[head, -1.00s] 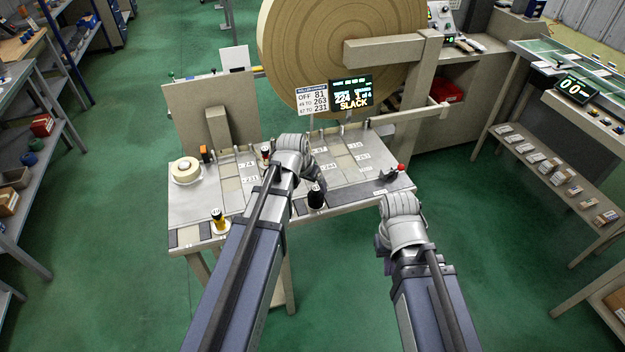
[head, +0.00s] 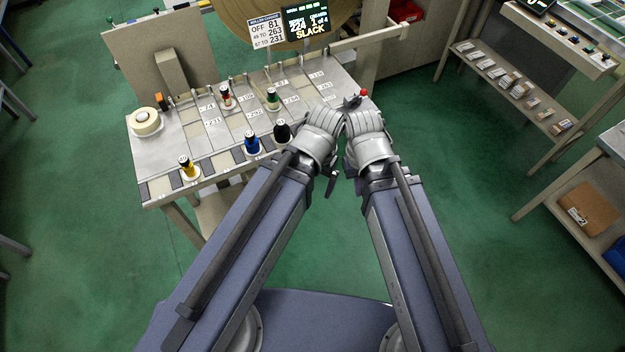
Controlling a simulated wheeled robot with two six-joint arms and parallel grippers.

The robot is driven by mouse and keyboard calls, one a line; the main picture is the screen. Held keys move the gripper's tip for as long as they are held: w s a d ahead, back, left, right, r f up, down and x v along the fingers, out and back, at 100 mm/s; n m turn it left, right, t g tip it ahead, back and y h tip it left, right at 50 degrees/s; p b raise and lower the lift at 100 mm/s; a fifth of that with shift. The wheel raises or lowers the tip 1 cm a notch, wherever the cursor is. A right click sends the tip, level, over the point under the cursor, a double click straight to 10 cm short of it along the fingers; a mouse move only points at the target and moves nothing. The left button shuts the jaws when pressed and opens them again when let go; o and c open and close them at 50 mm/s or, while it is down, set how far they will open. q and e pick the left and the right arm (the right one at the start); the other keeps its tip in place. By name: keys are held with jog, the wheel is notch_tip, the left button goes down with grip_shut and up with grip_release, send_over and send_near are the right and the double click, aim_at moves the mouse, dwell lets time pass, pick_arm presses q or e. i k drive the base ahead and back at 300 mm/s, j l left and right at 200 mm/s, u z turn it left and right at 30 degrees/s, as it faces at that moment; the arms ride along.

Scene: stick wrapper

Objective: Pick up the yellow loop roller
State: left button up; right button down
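The yellow loop roller (head: 188,168) stands upright at the front left of the bench, with a dark top and a pale base. It is well to the left of both my arms, and nothing touches it. My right gripper (head: 332,183) shows as dark parts between the wrists, off the bench's front right corner; its opening is too unclear to tell. My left wrist is by the bench's right front edge, and it hides the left gripper.
Blue (head: 252,143), black (head: 282,132), green (head: 272,99) and red (head: 226,97) rollers stand on the bench (head: 155,185). A tape roll (head: 146,122) lies at the left. A red-knobbed lever (head: 364,93) is near my wrists.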

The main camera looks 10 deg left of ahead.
aim_at(190, 173)
jog(key=u, duration=1.4)
